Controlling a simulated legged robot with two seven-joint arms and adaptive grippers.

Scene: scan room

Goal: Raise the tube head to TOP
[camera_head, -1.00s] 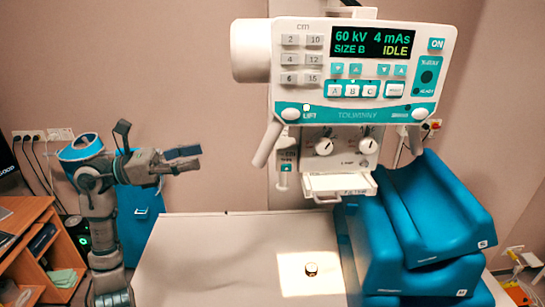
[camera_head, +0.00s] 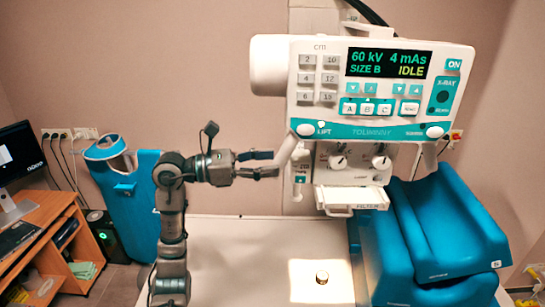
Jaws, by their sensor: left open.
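The tube head (camera_head: 381,130) is a white box with a teal band, hanging above the table. Its display (camera_head: 389,63) reads 60 kV, 4 mAs, SIZE B, IDLE. A white handle (camera_head: 289,149) slants down from its lower left corner, beside a round button (camera_head: 305,130) marked LIFT. A second handle (camera_head: 430,157) is at the right. My left gripper (camera_head: 276,163) is level, with its fingers apart and pointing right. Its tips are at the left handle in the picture; I cannot tell whether they touch it. My right gripper is out of view.
A white table (camera_head: 235,265) lies below, with a lit square and a small round object (camera_head: 322,278) on it. Blue cushions (camera_head: 450,230) stand at the right, close under the head. A wooden desk (camera_head: 60,225) with a monitor is at the left.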

